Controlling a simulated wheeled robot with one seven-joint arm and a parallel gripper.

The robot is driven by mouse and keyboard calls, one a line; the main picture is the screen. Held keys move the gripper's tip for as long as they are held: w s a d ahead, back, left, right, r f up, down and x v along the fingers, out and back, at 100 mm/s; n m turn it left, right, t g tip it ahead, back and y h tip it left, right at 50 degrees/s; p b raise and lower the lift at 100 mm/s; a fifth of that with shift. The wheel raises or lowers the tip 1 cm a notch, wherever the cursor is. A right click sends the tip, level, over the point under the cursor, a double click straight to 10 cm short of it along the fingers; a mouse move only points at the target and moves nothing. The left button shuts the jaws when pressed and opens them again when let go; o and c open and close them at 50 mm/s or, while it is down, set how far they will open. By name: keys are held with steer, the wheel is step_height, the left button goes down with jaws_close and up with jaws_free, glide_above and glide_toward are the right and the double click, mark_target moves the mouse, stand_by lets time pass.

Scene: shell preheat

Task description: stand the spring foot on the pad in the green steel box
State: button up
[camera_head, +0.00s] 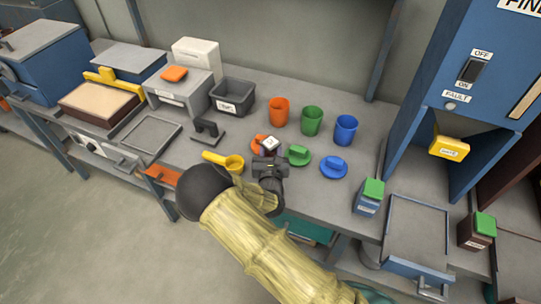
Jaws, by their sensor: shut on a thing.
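I cannot tell whether this piece is the spring foot. The fingertips are mostly hidden by the hand. A green-teal box-like surface (310,230) shows below the bench edge, partly behind my arm. It may be the green steel box; I see no pad in it.
An orange lid (259,141), a green lid (298,155) and a blue lid (333,167) lie close around the gripper. Orange (279,112), green (311,120) and blue (345,130) cups stand behind. A yellow scoop (223,161) lies left. A blue cabinet (470,90) rises right.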

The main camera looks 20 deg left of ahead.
steer(key=shift+r, duration=0.1)
steer(key=shift+f, duration=1.85)
steer(key=shift+f, duration=0.1)
steer(key=o, duration=1.2)
steer(key=shift+s, duration=0.1)
steer(key=v, duration=1.2)
steer(key=shift+b, duration=0.4)
